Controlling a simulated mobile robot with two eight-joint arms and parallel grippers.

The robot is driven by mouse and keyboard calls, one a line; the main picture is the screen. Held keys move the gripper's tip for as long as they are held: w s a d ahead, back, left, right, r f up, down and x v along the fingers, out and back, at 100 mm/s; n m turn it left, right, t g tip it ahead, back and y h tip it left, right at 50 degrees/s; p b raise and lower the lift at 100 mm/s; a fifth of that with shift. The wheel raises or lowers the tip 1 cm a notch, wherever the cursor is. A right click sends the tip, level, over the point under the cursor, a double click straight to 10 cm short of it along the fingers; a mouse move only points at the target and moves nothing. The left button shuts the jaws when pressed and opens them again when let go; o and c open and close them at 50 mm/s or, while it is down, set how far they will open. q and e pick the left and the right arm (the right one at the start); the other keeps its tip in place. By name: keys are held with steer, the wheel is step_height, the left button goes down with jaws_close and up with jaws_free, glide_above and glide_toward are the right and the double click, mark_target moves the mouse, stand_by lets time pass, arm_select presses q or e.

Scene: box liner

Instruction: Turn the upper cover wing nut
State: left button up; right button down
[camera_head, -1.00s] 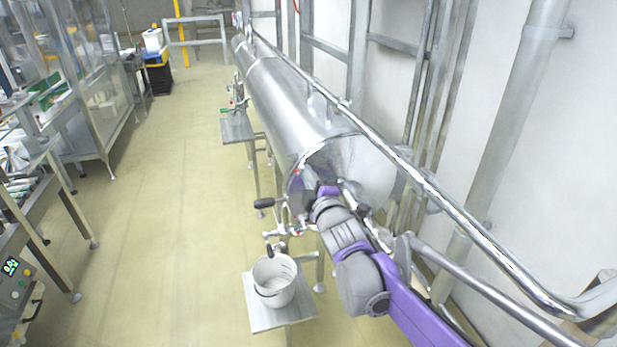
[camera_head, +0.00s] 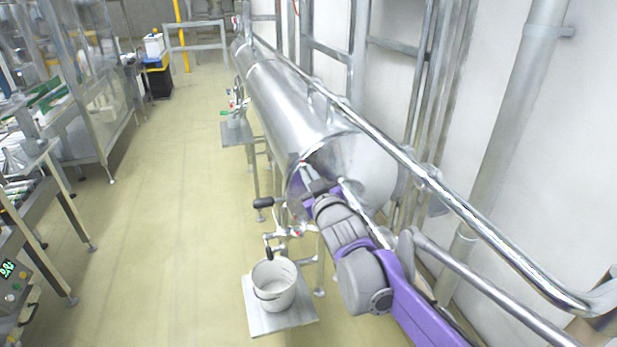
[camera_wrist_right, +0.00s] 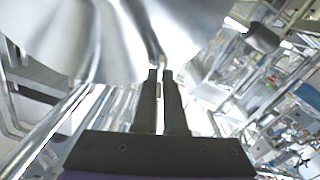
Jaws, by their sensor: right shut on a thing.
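The steel tank (camera_head: 290,110) lies along the wall, its round cover end (camera_head: 298,190) facing the near side. My right gripper (camera_head: 304,182) is at the upper part of this end, and my own wrist and arm hide much of it. In the right wrist view my right gripper (camera_wrist_right: 161,76) has its two dark fingers close together against a narrow bright metal part (camera_wrist_right: 155,48), which I take to be the upper cover wing nut. The fingers hide its shape. My left gripper is in no view.
A black-handled valve (camera_head: 264,202) sticks out left of the cover. A steel pipe rail (camera_head: 440,185) runs along the right.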

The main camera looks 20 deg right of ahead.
steer(key=shift+m+b, duration=0.3)
steer(key=shift+m, duration=1.3)
steer(key=c, duration=1)
jaws_free()
steer(key=s, duration=1)
steer(key=shift+s+d+b, duration=0.2)
steer(key=shift+s+b, duration=0.15)
steer(key=shift+s, duration=0.05)
